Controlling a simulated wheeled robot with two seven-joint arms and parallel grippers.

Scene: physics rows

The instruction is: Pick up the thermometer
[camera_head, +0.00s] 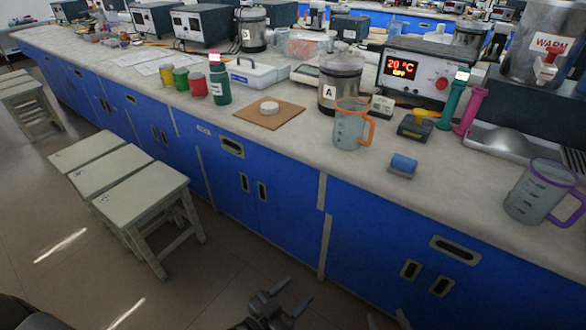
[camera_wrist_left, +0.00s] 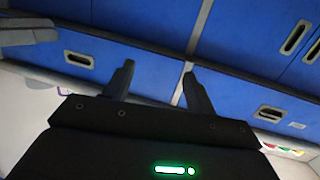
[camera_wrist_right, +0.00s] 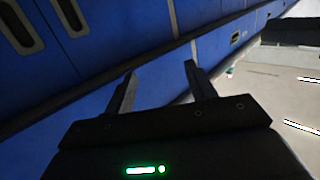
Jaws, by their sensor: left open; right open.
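I cannot single out the thermometer with certainty. A box with a red "20 °C" display (camera_head: 405,68) stands on the bench at the right. In front of it are a small pale device (camera_head: 382,105) and a dark and yellow device (camera_head: 415,126). My left gripper (camera_head: 291,295) is low in front of the blue cabinets, below the bench top. It is open and empty in the left wrist view (camera_wrist_left: 158,82). My right gripper (camera_head: 387,320) barely shows at the bottom edge. It is open and empty in the right wrist view (camera_wrist_right: 160,82).
The bench top (camera_head: 290,140) holds an orange-handled jug (camera_head: 350,128), a metal vessel marked A (camera_head: 340,82), a blue roll (camera_head: 403,165), a purple-handled jug (camera_head: 535,190) and a cork board (camera_head: 255,117). Stools (camera_head: 140,190) stand at the left. The bench front edge is clear.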

